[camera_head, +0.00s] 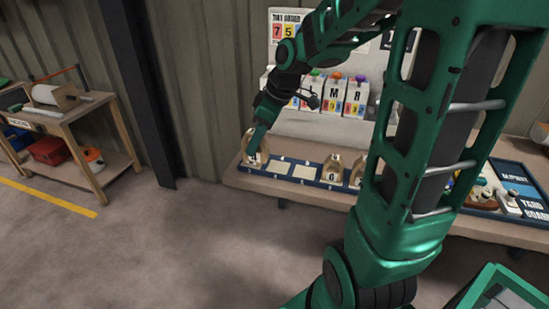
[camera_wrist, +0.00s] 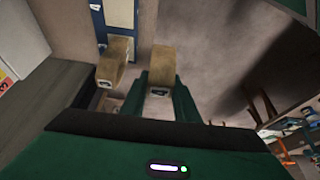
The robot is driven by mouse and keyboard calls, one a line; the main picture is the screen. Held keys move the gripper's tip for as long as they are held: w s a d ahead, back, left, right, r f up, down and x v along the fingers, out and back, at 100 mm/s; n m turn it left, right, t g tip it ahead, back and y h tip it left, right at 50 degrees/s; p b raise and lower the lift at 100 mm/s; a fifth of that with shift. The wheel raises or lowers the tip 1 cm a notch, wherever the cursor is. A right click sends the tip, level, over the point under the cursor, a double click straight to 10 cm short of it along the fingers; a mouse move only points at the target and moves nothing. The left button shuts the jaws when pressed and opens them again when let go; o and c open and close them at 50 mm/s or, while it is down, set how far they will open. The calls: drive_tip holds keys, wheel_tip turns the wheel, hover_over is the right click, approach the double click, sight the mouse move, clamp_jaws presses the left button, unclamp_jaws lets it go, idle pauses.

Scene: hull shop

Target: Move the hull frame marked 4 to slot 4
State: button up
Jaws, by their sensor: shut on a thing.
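In the wrist view my gripper (camera_wrist: 160,100) is shut on a tan hull frame (camera_wrist: 160,66), whose small label appears to read 4. A second tan hull frame (camera_wrist: 116,60) stands just left of it, a narrow gap apart. In the head view my gripper (camera_head: 259,140) points down at the left end of the blue slot board (camera_head: 318,182), where tan frame wood (camera_head: 251,156) shows around the fingertips. I cannot tell there which frame is which, or whether the held one touches the board. Two pale empty slots (camera_head: 304,172) lie right of it. Slot numbers are unreadable.
Two more hull frames (camera_head: 332,169) stand further right on the board, partly beside my arm. White lettered boxes (camera_head: 333,95) stand behind on the bench. A blue yard board (camera_head: 519,185) with small models lies at the right. A wooden cart (camera_head: 75,125) stands left.

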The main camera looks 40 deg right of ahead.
drive_tip(key=shift+w+d+f, duration=0.55)
drive_tip(key=shift+d+f, duration=1.1)
drive_tip(key=shift+w+d+f, duration=0.6)
drive_tip(key=shift+d+f, duration=1.05)
drive_tip(key=shift+f, duration=0.05)
drive_tip(key=shift+w+d+f, duration=0.55)
drive_tip(key=shift+d+f, duration=1.1)
drive_tip(key=shift+f, duration=0.1)
drive_tip(key=o, duration=1.1)
drive_tip(key=v, duration=1.1)
drive_tip(key=s+a+m+g+h, duration=0.1)
drive_tip(key=s+a+m, duration=0.1)
drive_tip(key=s+m, duration=0.5)
drive_tip(key=s+a+m+g+h, duration=0.1)
drive_tip(key=s+m, duration=0.6)
drive_tip(key=s, duration=1.1)
drive_tip(key=shift+s+a+f+g+h, duration=0.25)
drive_tip(key=shift+a+f+g, duration=0.35)
drive_tip(key=shift+a, duration=0.6)
